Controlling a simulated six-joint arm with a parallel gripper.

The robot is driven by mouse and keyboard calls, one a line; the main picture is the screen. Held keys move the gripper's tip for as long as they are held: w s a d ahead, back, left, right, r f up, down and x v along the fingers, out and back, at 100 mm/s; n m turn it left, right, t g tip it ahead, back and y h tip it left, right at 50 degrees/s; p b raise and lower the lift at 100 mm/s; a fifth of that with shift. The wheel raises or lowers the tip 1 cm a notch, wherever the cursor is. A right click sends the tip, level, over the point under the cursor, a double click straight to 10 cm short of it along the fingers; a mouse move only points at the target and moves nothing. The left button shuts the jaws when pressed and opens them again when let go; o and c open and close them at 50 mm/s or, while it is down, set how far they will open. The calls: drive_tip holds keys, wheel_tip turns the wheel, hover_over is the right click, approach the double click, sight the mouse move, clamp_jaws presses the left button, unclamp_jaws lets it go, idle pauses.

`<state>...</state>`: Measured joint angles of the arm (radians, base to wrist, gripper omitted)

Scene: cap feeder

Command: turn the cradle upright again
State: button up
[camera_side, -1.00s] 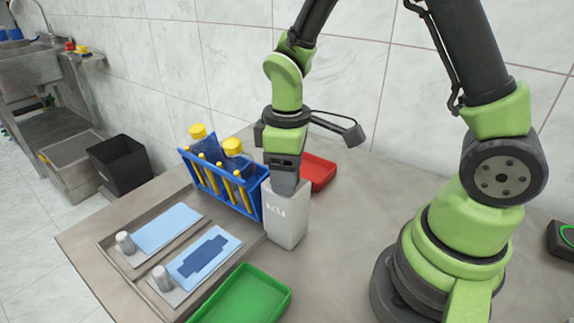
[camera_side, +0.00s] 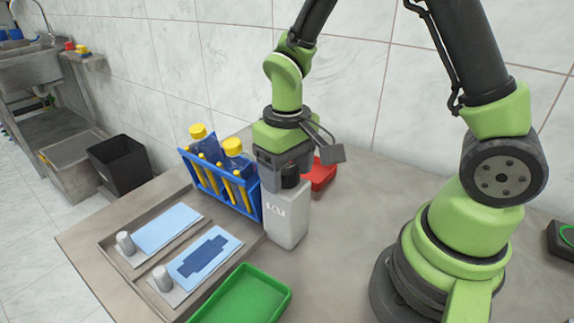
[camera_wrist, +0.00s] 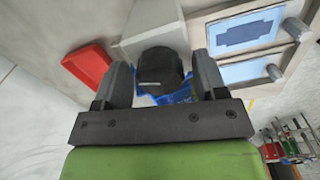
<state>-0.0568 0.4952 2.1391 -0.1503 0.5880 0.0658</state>
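The blue cradle (camera_side: 221,186), a rack with yellow posts, stands on the bench left of the grey box and holds bottles with yellow caps. From these views I cannot tell whether it is tipped. In the wrist view only a bit of blue (camera_wrist: 180,96) shows behind the black cap. My gripper (camera_side: 284,172) is over the grey box (camera_side: 286,218). The black cap (camera_side: 290,176) is at the top of the box, below my gripper. In the wrist view my gripper (camera_wrist: 162,72) has its fingers apart, one on each side of the black cap (camera_wrist: 160,70), with narrow gaps visible.
A red tray (camera_side: 322,174) lies behind the box. A green tray (camera_side: 246,296) is at the front. Two blue-and-white cards (camera_side: 204,258) with grey cylinders lie in a shallow tray at the left. A black bin (camera_side: 119,164) stands beyond the bench.

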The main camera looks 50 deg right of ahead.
sight(287, 168)
drive_tip(key=c, duration=0.7)
drive_tip(key=n, duration=0.3)
drive_tip(key=o, duration=1)
drive_tip(key=shift+o, duration=0.2)
drive_tip(key=shift+r, duration=3.5)
